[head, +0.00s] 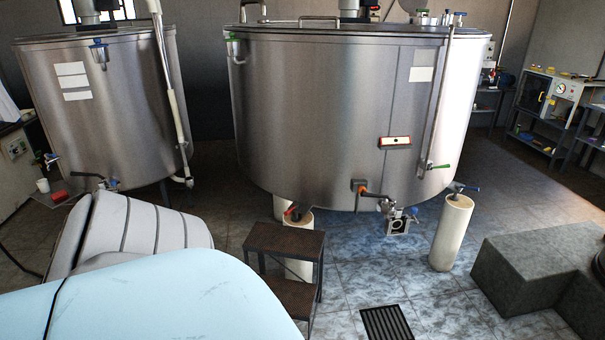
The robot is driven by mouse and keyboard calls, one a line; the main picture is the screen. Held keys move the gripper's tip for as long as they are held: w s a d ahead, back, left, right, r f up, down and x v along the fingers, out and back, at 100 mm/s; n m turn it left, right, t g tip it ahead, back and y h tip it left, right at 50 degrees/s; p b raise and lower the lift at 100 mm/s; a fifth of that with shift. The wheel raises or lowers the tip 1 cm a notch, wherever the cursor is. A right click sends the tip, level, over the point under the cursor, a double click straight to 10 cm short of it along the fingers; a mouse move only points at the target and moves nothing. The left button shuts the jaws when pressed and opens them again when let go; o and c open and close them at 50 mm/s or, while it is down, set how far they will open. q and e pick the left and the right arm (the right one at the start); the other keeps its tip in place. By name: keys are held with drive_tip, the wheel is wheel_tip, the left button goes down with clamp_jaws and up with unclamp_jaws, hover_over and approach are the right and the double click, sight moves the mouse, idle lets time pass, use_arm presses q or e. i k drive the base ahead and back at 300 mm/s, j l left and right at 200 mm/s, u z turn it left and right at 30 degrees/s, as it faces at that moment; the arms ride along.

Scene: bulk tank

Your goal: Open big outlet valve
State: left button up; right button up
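The big steel tank (310,115) stands in the middle of the head view on pale round legs. At its lower front right, an elbow pipe with an orange part (365,190) comes out of the wall. The pipe leads down to the steel outlet valve (397,224), which has a square body with a round opening. A small blue handle (413,212) shows at the valve's right side. At this size I cannot tell whether the valve is open or shut. Neither my left nor my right gripper is in view.
A dark step stool (285,240) stands left of the valve. A pale post (451,235) and grey block steps (530,262) stand to its right. A floor grate (387,324) lies in front. A smaller tank (100,110) is at left. Unidentified pale shapes cover the lower left.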

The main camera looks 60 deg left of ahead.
sight(375, 196)
drive_tip(key=u, duration=1.55)
drive_tip(key=i+l+z, duration=0.25)
drive_tip(key=i, duration=0.25)
drive_tip(key=i+l+z, duration=0.3)
drive_tip(key=i, duration=0.15)
drive_tip(key=i+z, duration=0.25)
drive_tip(key=i, duration=0.3)
drive_tip(key=i+j+u, duration=0.1)
drive_tip(key=i+u, duration=0.75)
drive_tip(key=i+l+u, duration=0.1)
drive_tip(key=i+u, duration=0.15)
drive_tip(key=u, duration=0.2)
drive_tip(key=i+u, duration=0.45)
drive_tip(key=i+l+u, duration=0.25)
drive_tip(key=i+u, duration=0.2)
drive_tip(key=i, duration=0.05)
